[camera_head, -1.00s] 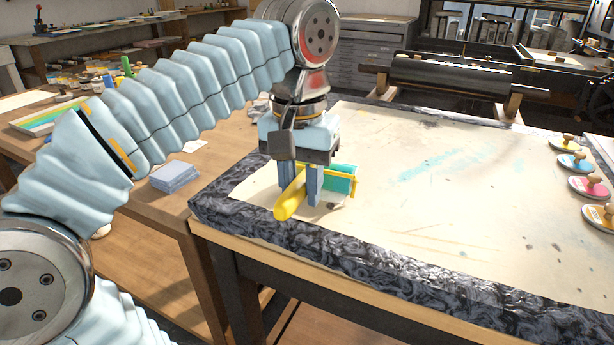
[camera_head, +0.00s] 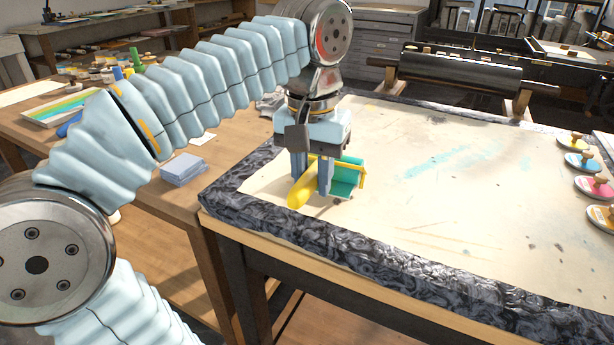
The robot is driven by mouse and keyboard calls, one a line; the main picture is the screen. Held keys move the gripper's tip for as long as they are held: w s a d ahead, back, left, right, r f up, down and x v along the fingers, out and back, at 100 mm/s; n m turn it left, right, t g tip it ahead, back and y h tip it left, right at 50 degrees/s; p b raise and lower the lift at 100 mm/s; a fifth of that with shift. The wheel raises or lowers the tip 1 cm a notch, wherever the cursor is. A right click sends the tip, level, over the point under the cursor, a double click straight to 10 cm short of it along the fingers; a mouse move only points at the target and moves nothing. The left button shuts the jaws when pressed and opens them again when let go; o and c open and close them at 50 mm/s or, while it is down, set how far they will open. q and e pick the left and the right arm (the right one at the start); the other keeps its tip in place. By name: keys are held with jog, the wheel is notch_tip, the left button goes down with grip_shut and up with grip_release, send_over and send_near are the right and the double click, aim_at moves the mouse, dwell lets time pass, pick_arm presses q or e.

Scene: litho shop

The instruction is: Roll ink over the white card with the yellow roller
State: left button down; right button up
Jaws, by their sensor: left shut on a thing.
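My left gripper (camera_head: 311,180) is shut on the yellow roller's handle (camera_head: 301,192), over the near left part of the large table. The yellow frame (camera_head: 363,178) reaches right of the fingers and carries a teal cylinder (camera_head: 347,172). The roller is low, at or just above the sheet; I cannot tell if it touches. Teal also shows just below the frame, and I cannot tell whether it is roller or inked card. No clear white card shows under the roller; the gripper and roller may hide it. My right gripper is not in view.
The large table has a dark marbled edge (camera_head: 420,262) and a paint-marked cream sheet (camera_head: 450,200), mostly clear. Several round colour pots with knobs (camera_head: 593,187) line its right side. A pale card stack (camera_head: 182,169) lies on the wooden table at left. A black press roller (camera_head: 445,75) stands behind.

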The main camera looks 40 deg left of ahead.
pick_arm(q)
jog(key=shift+w+a+r+p, duration=0.1)
jog(key=shift+w+a+p, duration=0.2)
jog(key=shift+w, duration=0.25)
jog(key=shift+w+a+r+p, duration=0.1)
jog(key=shift+w+a+p, duration=0.15)
jog(key=shift+w, duration=0.3)
jog(key=shift+w+a+f, duration=0.1)
jog(key=shift+w+a, duration=0.05)
jog(key=shift+w, duration=0.35)
jog(key=w+p, duration=0.1)
jog(key=w+a+p, duration=0.1)
jog(key=shift+w+a, duration=0.1)
jog(key=shift+w, duration=0.25)
jog(key=shift+w+a+f, duration=0.1)
jog(key=shift+w+f, duration=0.05)
jog(key=shift+w, duration=0.05)
jog(key=shift+r+p, duration=0.8)
jog(key=shift+p, duration=0.05)
jog(key=shift+r, duration=0.75)
